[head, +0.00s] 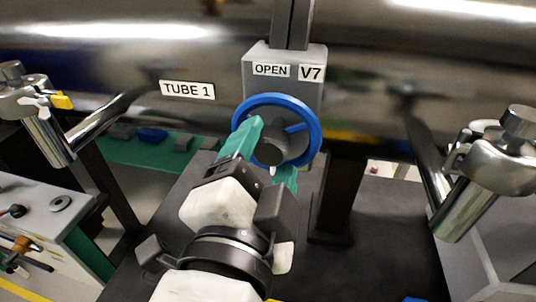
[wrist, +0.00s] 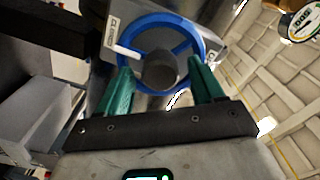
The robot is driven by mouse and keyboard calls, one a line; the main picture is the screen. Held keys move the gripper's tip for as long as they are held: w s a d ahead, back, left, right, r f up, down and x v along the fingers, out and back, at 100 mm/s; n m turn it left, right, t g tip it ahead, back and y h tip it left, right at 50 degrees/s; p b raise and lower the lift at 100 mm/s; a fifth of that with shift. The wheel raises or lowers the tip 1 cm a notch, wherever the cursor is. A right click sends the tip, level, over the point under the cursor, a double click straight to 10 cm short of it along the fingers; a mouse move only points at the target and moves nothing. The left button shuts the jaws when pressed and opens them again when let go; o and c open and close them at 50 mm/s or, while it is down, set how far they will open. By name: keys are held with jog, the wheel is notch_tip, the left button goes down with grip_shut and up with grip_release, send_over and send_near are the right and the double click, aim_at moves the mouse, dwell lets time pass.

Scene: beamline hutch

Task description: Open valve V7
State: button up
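Valve V7 is a grey box (head: 309,92) on the tube, with labels OPEN and V7. Its blue handwheel (head: 298,106) faces me and also shows in the wrist view (wrist: 203,42). A dark grey hub (wrist: 160,70) is at its middle. A white pointer (wrist: 124,52) on the wheel points toward a small label (wrist: 112,31) that seems to read CLOSE. My gripper (head: 272,148) has its teal fingers apart, one on each side of the hub. In the wrist view the fingertips (wrist: 161,75) appear clear of the hub; whether they touch the rim I cannot tell.
The large metal tube with label TUBE 1 (head: 187,90) runs across the back. A dark post (head: 338,195) stands right of my gripper. A bench (head: 70,225) is at the lower left.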

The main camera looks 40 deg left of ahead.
jog(key=c, duration=1)
jog(key=shift+o, duration=0.2)
